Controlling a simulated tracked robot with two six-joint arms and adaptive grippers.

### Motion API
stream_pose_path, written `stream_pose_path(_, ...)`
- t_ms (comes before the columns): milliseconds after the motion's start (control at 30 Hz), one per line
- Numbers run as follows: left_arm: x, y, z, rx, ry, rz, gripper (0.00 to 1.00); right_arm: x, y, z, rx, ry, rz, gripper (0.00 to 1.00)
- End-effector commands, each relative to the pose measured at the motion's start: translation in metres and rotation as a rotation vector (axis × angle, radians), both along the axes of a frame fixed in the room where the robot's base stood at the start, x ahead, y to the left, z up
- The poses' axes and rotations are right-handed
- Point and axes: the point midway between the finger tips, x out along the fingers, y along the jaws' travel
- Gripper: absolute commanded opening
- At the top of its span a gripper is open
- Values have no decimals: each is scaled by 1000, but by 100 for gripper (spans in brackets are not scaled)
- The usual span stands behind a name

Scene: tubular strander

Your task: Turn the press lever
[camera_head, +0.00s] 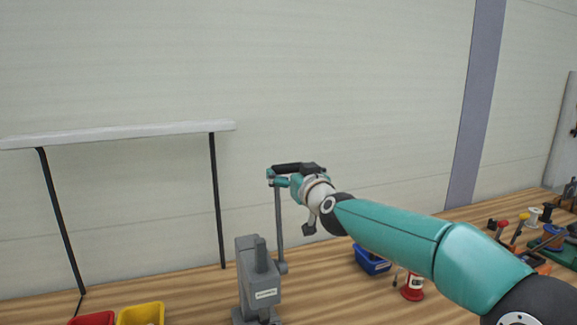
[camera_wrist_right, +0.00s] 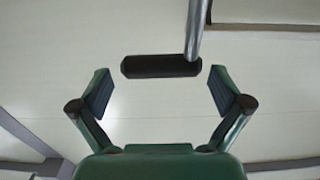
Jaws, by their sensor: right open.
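The grey press (camera_head: 258,278) stands on the wooden bench in the head view. Its lever, a thin grey rod (camera_head: 279,225), rises almost upright from the press's right side. My right gripper (camera_head: 281,178) is at the rod's upper end. In the right wrist view, the lever's black grip (camera_wrist_right: 160,66) lies crosswise ahead of the two spread fingers, and the metal rod (camera_wrist_right: 195,30) runs up from its right end. My right gripper (camera_wrist_right: 162,85) is open, with gaps between the grip and both fingers. My left gripper is not in view.
A blue bin (camera_head: 372,262) and a red spool-like object (camera_head: 412,288) stand right of the press, under my right arm. Yellow (camera_head: 141,313) and red bins are at front left. A white shelf (camera_head: 120,132) on black legs stands behind left. Several tools are far right.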

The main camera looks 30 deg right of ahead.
Motion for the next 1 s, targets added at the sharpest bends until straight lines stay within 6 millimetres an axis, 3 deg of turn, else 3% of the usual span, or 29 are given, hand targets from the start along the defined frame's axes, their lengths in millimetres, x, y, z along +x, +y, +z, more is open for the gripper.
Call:
stream_pose_path(200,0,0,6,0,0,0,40,23,-5,1,0,0,0,100)
stream_pose_path(567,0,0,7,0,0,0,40,28,-6,0,0,0,1,100)
stream_pose_path(1000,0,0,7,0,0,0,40,27,-5,0,0,0,2,28)
